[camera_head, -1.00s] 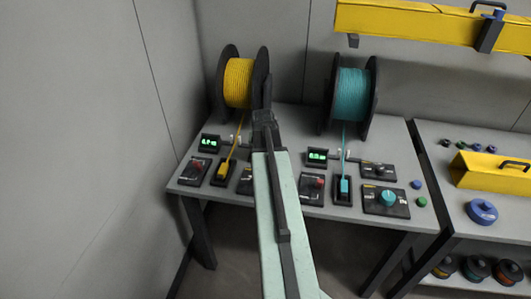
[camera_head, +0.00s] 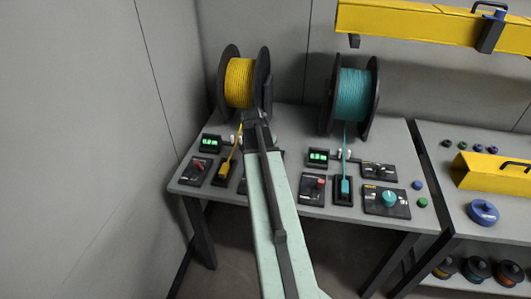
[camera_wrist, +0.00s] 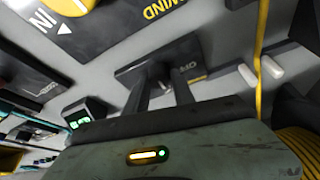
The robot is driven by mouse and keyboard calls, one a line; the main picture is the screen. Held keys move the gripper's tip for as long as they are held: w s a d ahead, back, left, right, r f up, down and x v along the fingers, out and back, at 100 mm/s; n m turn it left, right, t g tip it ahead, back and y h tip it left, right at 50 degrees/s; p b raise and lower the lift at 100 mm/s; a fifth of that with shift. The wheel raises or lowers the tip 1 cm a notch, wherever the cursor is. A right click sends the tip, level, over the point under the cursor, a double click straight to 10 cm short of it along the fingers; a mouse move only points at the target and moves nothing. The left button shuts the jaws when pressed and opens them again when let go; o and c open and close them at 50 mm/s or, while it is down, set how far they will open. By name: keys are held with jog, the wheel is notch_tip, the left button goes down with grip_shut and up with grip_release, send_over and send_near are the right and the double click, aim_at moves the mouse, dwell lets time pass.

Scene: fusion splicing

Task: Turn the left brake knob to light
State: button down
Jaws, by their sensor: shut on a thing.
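The left brake knob (camera_wrist: 157,73) is a small dark knob on a dark plate (camera_wrist: 127,76) with pale and yellow lettering, only partly readable in the wrist view. My gripper (camera_wrist: 161,84) is shut on the knob, with one finger on each side of it. The knob's pointer and exact setting are hidden by the fingers. In the head view my gripper (camera_head: 257,118) is at the left station, in front of the yellow spool (camera_head: 238,83). My arm covers the knob and its plate there.
Beside the plate, a larger panel (camera_wrist: 100,40) reads WIND and IN. Two white pegs (camera_wrist: 247,75) and the yellow strand (camera_wrist: 262,38) are close on the right. The left green display (camera_head: 210,143), teal spool (camera_head: 354,93) and right dial (camera_head: 389,198) share the bench.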

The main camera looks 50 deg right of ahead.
jog(key=c, duration=1.1)
grip_release()
jog(key=p+v, duration=0.7)
jog(key=shift+a+r, duration=0.15)
jog(key=shift+r, duration=0.25)
jog(key=w+a+f+n+y, duration=0.1)
jog(key=w+a+n, duration=0.2)
jog(key=a, duration=0.8)
jog(key=w+a+n+y, duration=0.1)
jog(key=w+a+n, duration=0.25)
jog(key=a, duration=0.65)
jog(key=s+a+n, duration=0.1)
jog(key=a+n, duration=0.1)
jog(key=a, duration=0.5)
jog(key=s+a+n+g+y, duration=0.1)
jog(key=a+n, duration=0.2)
jog(key=a, duration=0.5)
jog(key=s+a+f+n+y, duration=0.1)
jog(key=a+n, duration=0.2)
jog(key=a, duration=0.4)
jog(key=shift+s+a, duration=0.15)
jog(key=shift+s, duration=0.05)
